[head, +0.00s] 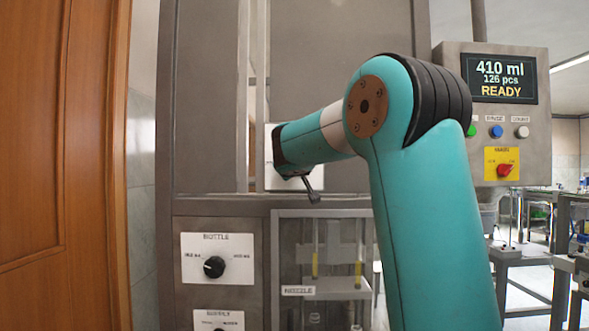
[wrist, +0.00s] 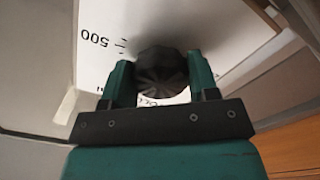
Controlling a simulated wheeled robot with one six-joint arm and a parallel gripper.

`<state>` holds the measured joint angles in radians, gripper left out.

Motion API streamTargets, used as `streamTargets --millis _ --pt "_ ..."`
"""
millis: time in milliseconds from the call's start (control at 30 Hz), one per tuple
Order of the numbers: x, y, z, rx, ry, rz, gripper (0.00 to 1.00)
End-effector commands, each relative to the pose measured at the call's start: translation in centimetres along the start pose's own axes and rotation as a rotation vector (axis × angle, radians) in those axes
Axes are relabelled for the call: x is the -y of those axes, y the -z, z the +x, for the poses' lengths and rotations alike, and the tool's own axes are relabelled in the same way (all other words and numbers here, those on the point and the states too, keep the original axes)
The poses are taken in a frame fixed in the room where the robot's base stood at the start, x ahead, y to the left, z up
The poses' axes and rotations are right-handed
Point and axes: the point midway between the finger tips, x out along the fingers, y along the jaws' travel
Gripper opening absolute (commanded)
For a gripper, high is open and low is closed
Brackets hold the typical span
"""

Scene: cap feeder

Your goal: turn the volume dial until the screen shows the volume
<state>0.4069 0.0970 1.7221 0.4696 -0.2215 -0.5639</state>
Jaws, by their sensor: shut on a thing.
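In the wrist view my gripper (wrist: 160,85) has its two teal fingers on either side of a round black dial (wrist: 160,68), shut on it. The dial sits on a white plate (wrist: 98,30) with the marking "500" and tick marks; the rest of the lettering is mostly hidden. The screen (head: 499,78) reads "410 ml", "126 pcs" and "READY".
Below the screen are green, blue (head: 496,131) and white buttons and a red switch (head: 505,170) on yellow. A BOTTLE knob (head: 214,267) is on the lower left panel. A wooden door (head: 60,170) stands at the left. A small lever (head: 312,190) hangs below my wrist.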

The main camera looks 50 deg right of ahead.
Motion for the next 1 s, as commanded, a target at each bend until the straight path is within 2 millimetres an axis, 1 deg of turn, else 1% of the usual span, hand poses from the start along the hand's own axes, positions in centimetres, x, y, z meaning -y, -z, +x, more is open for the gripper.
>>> streamTargets --millis 33,100,600,800,1000 --pt "0.38 -0.44 -0.02 -0.003 -0.001 0.037 0.31" --pt "0.42 -0.49 -0.02 -0.003 -0.001 0.097 0.31" --pt "0.39 -0.38 -0.01 -0.002 -0.001 0.562 0.31" --pt "0.31 -0.26 -0.01 -0.001 0.0 0.714 0.31" --pt "0.21 -0.12 -0.02 -0.001 0.0 0.821 0.31"
